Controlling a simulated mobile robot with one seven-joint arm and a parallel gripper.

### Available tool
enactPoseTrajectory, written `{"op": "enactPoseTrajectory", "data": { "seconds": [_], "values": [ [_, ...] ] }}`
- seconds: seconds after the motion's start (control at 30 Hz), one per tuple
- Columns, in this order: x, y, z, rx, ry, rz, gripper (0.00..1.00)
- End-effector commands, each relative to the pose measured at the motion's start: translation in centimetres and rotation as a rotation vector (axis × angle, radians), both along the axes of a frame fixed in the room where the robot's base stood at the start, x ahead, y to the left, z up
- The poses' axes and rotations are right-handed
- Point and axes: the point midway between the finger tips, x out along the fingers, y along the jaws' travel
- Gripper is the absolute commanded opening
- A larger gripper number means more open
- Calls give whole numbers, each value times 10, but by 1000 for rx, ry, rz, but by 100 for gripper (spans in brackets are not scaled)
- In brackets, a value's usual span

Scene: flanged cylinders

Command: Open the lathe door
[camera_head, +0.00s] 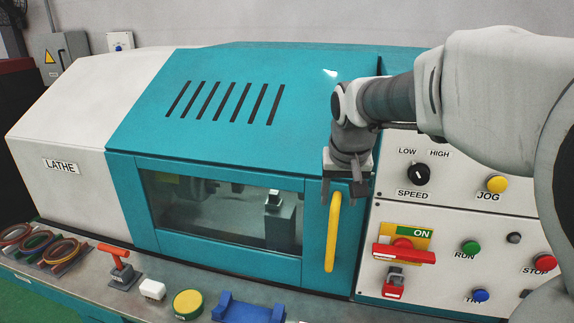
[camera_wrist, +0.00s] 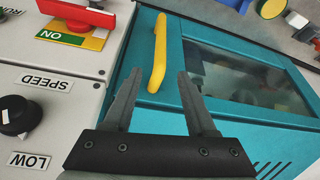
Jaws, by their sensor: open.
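The lathe door (camera_head: 160,190) is a teal panel with a dark window and appears shut; it also shows in the wrist view (camera_wrist: 166,98). Its yellow vertical handle (camera_head: 333,232) is at the door's right edge and also shows in the wrist view (camera_wrist: 158,55). My gripper (camera_head: 342,195) hangs near the handle's upper end, in front of the door's right side. In the wrist view my gripper (camera_wrist: 156,82) has its two fingers apart, and the handle appears between and beyond the fingertips. The gripper is empty. I cannot tell whether a finger touches the handle.
A control panel (camera_head: 450,221) with knobs, buttons and a red switch (camera_head: 404,252) stands right of the door. The front ledge (camera_head: 165,268) holds a red-handled tool (camera_head: 122,268), a yellow round item (camera_head: 187,304), a blue block (camera_head: 247,311) and several coiled rings.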

Motion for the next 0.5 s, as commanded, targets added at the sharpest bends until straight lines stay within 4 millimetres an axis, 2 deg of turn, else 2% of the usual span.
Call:
{"op": "enactPoseTrajectory", "data": {
  "seconds": [0.1, 0.3, 0.5],
  "values": [
    [10, -2, -27, -1, 5, 1, 57],
    [26, -3, -66, -1, 4, 1, 57],
    [37, -4, -92, 0, 2, 1, 57]
  ]
}}
